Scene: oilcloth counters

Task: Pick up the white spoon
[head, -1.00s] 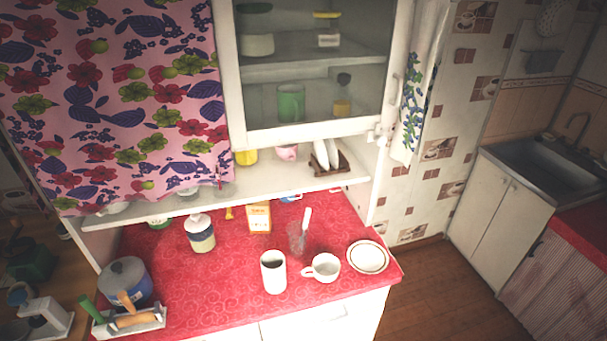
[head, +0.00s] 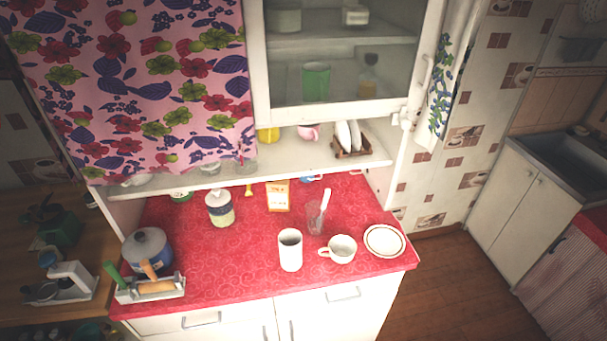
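A white spoon (head: 326,199) stands tilted in a clear glass (head: 314,219) on the red counter (head: 230,255). Its upper part leans to the right and sticks out above the rim. The glass stands behind a white mug (head: 290,250) and a white cup (head: 339,249). Neither of my grippers shows in the head view.
A plate (head: 384,241) lies at the counter's right end. A carton (head: 278,196), a jar (head: 220,208), a blue pot (head: 147,251) and a utensil tray (head: 151,289) stand on the counter. A shelf (head: 240,179) overhangs the back. Bare oilcloth lies left of the mug.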

